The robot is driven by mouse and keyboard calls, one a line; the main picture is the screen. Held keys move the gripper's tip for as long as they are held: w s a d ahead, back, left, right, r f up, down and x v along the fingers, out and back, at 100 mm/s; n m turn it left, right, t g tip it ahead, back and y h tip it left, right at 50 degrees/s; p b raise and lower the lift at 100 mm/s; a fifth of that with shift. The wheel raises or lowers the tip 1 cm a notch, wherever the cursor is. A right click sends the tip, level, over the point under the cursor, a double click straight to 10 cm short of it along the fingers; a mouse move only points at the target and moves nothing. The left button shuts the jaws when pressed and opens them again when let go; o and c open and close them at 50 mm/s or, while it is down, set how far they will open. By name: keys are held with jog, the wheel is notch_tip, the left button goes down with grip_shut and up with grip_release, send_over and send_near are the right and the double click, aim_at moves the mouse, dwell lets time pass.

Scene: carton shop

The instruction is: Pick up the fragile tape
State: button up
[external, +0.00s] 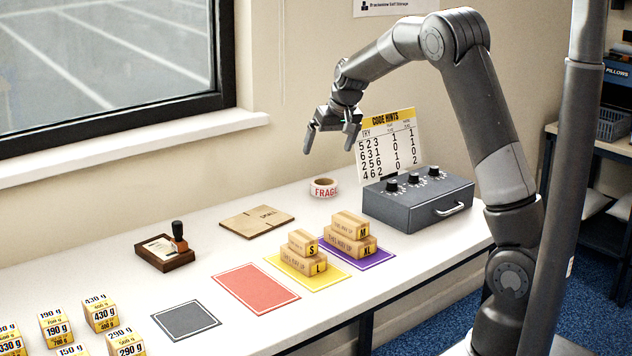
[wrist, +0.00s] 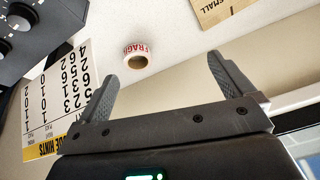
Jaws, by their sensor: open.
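The fragile tape (external: 323,188) is a white roll with red lettering and a brown core. It lies flat on the white table near the wall, left of the grey lock box. It also shows in the wrist view (wrist: 137,54), between and beyond the fingers. My gripper (external: 333,143) is open and empty, in the air above the tape and apart from it. In the wrist view my gripper (wrist: 168,78) has its two fingers spread wide with nothing between them.
A grey box with knobs (external: 418,201) and a code hints sign (external: 388,146) stand right of the tape. A flat carton (external: 256,221) lies left of it. Small boxes (external: 303,252) stand on coloured mats in front. The window sill (external: 130,135) juts out behind.

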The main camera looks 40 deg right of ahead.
jog(key=w+d+f+h, duration=0.1)
jog(key=w+d+f, duration=0.1)
jog(key=w+f, duration=0.7)
jog(key=m+t+h, duration=0.1)
jog(key=m, duration=0.1)
send_near(324, 182)
jog(key=f, duration=0.2)
jog(key=w+f, duration=0.1)
jog(key=shift+a, duration=0.35)
jog(key=shift+s+f+x, duration=0.1)
jog(key=shift+s+x, duration=0.1)
jog(key=shift+x, duration=1)
jog(key=shift+s+f+x, duration=0.1)
jog(key=shift+s+x, duration=0.1)
jog(key=shift+x, duration=1)
jog(key=shift+a, duration=0.1)
jog(key=shift+c, duration=0.4)
jog(key=c, duration=1)
jog(key=shift+r, duration=0.1)
